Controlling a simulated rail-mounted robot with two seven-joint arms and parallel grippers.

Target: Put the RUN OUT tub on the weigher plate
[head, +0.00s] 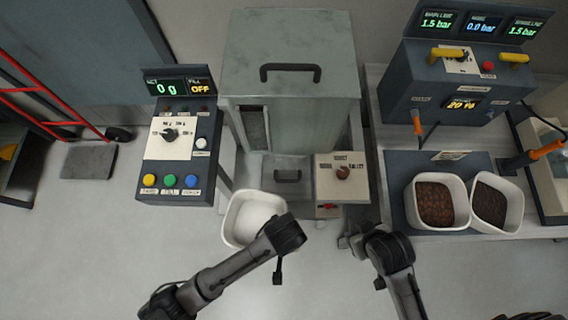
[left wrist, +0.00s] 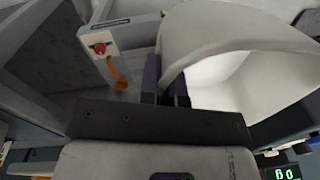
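An open white tub (head: 247,218), seemingly empty, is in front of the grey cabinet machine in the head view. No label is readable on it, so I cannot confirm it is the RUN OUT tub. My left gripper (left wrist: 166,90) has its dark fingers on either side of the tub's wall (left wrist: 210,55) in the left wrist view, and appears shut on it. The left wrist covers the tub's right edge in the head view. My right gripper (head: 350,241) is right of the tub, apart from it; its fingers are unclear. I cannot identify the weigher plate for certain.
A panel (head: 180,150) reading 0 g and OFF stands left of the cabinet (head: 290,85). A knob box (head: 342,178) is at the cabinet's front right. Two filled white tubs (head: 437,202) (head: 497,204) stand on the right. A flat grey plate (head: 88,162) lies far left.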

